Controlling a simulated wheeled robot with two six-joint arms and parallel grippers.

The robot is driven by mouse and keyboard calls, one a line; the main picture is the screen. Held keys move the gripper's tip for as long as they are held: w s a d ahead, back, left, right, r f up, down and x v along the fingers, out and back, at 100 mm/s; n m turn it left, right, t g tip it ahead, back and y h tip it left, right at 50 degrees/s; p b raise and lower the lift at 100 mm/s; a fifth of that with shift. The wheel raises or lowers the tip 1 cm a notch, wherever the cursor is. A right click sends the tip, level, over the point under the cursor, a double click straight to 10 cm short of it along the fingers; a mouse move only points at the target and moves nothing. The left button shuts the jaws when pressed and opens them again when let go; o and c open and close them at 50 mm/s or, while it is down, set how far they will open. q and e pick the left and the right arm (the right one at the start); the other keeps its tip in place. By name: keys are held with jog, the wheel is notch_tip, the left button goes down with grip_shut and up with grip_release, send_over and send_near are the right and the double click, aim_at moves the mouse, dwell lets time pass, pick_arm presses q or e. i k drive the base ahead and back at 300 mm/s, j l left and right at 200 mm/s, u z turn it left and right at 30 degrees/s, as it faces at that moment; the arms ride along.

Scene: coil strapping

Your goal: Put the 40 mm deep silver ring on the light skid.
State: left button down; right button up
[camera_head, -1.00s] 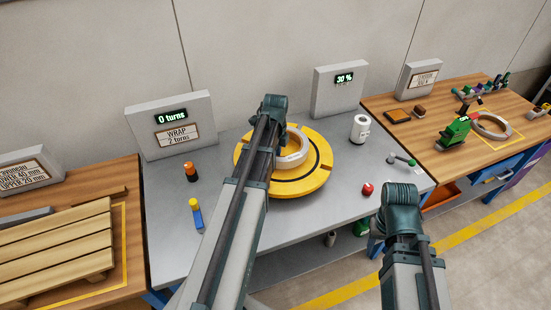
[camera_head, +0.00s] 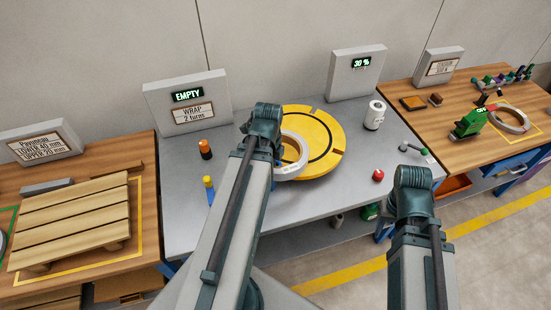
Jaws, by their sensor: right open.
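The silver ring (camera_head: 292,166) is tilted over the near-left part of the yellow turntable (camera_head: 325,165), partly behind my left arm. It moves together with that arm, and the display reads EMPTY. My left gripper (camera_head: 268,150) is at the ring's left side; its fingers are hidden behind my arm, but it appears shut on the ring. The light skid (camera_head: 75,222), of pale wooden slats, lies bare on the left table inside a yellow outline. My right gripper (camera_head: 413,188) is open and empty in front of the grey bench's right end; its fingers are hard to make out.
The grey bench (camera_head: 200,160) holds an orange-topped bottle (camera_head: 205,149), a yellow-and-blue marker (camera_head: 209,190), a white cylinder (camera_head: 374,115) and a red item (camera_head: 378,175). Another thin ring (camera_head: 510,121) and a green tool (camera_head: 470,123) are on the right table. Sign boards stand behind.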

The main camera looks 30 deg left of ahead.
aim_at(71, 216)
jog(key=k+j, duration=2.05)
jog(key=j, duration=0.1)
